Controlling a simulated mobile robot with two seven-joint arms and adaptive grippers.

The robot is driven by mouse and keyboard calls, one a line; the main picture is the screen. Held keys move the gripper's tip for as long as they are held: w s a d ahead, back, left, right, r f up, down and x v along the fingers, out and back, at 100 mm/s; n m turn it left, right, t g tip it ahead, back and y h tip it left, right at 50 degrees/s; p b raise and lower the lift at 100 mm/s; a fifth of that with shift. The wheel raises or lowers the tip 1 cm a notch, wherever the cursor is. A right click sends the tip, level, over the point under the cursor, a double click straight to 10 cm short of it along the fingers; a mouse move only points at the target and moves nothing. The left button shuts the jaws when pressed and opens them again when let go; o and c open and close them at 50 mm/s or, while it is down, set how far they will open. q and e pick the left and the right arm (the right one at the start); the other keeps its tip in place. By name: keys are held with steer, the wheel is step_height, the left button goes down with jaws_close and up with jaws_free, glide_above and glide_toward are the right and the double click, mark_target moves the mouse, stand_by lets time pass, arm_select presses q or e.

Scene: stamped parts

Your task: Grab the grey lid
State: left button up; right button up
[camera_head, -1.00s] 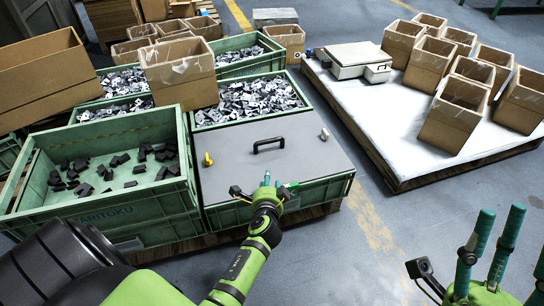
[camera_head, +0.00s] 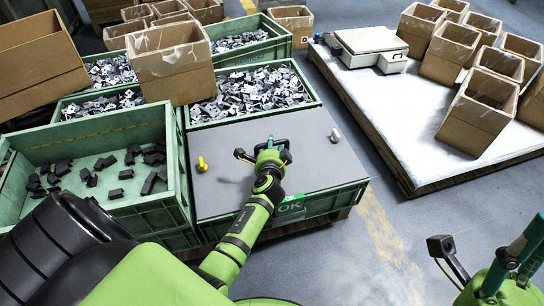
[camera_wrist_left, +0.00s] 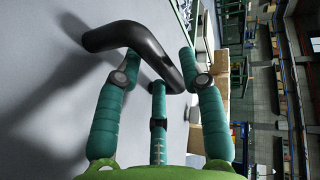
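The grey lid (camera_head: 235,150) lies flat on a green crate in the head view, with a yellow knob at its left and a pale knob at its right. Its black handle is mostly hidden behind my left gripper (camera_head: 270,146) there. In the left wrist view the black handle (camera_wrist_left: 135,38) arches up from the lid (camera_wrist_left: 50,100). The teal fingers of my left gripper (camera_wrist_left: 160,68) are spread at the handle, not closed on it; contact is unclear. My right gripper (camera_head: 522,250) is at the lower right, fingers apart and empty, partly cut off.
A green crate with dark parts (camera_head: 100,200) stands left of the lid. A crate of metal parts (camera_head: 250,95) and a cardboard box (camera_head: 170,65) are behind it. A white-topped pallet (camera_head: 385,115) with boxes stands right, across clear floor.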

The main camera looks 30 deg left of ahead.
arm_select(q)
steer(key=shift+x, duration=0.9)
jaws_close()
steer(key=shift+r, duration=0.2)
steer(key=shift+r, duration=0.1)
